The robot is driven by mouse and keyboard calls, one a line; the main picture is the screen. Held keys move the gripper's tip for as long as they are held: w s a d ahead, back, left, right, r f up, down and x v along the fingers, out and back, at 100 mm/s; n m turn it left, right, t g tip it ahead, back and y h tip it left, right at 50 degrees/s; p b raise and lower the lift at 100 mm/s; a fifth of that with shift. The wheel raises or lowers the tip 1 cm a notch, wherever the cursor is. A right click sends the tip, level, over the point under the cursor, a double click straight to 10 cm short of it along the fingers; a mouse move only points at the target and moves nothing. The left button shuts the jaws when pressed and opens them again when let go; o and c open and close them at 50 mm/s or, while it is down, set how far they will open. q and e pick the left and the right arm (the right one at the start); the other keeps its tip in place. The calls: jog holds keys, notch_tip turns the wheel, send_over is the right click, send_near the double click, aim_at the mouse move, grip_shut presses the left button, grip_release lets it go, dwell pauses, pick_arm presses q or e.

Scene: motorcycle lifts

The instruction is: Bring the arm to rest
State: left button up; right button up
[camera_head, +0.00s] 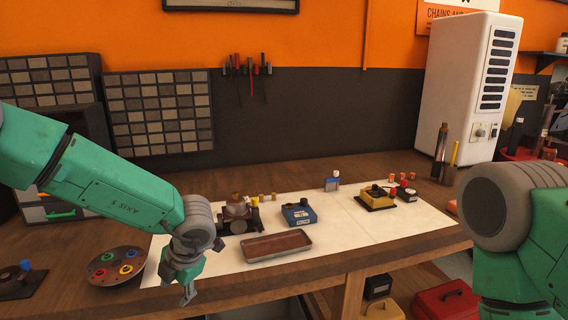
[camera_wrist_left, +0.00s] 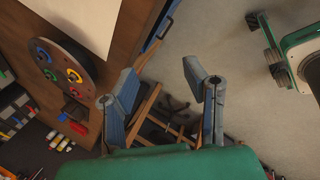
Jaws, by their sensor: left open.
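My left arm is green with grey joints and reaches in from the left in the head view. Its left gripper (camera_head: 188,292) points down at the front edge of the workbench (camera_head: 310,265), left of the brown-lined tray. In the left wrist view the two fingers of the left gripper (camera_wrist_left: 164,95) stand apart with nothing between them. Below them are the floor and part of a wooden frame. My right arm shows only as a grey joint and green link at the right edge of the head view. The right gripper is out of frame.
A white sheet (camera_head: 400,225) covers the bench middle. On it are a shallow tray (camera_head: 277,246), a blue box (camera_head: 299,213) and a yellow-based device (camera_head: 376,198). A round plate with coloured rings (camera_head: 117,265) lies left of the gripper. A red case (camera_head: 446,303) stands below the bench.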

pick_arm(q)
jog(key=s+a+f+m+t+b, duration=0.25)
jog(key=s+f+m, duration=0.35)
jog(key=f+m, duration=0.3)
jog(key=s+a+f+m+t+b, duration=0.1)
jog(key=s+f+m+b, duration=0.3)
jog(key=f+m, duration=0.55)
jog(key=s+f+m+g+h, duration=0.1)
jog(key=s+f+m, duration=0.2)
jog(key=s, duration=0.5)
jog(key=s+a+f+m+g+h+b, duration=0.1)
jog(key=s+f+m+g, duration=0.1)
jog(key=s+m, duration=0.3)
jog(key=s+f+m+g+h+b, duration=0.1)
jog(key=s+f+m, duration=0.3)
jog(key=s, duration=0.8)
jog(key=shift+a+f+g+h, duration=0.2)
jog(key=shift+f+g+h, duration=0.15)
jog(key=shift+h, duration=0.25)
jog(key=shift+w+d, duration=0.1)
jog(key=shift+d, duration=0.1)
jog(key=shift+w+a, duration=0.1)
jog(key=shift+a, duration=0.1)
jog(key=shift+d, duration=0.1)
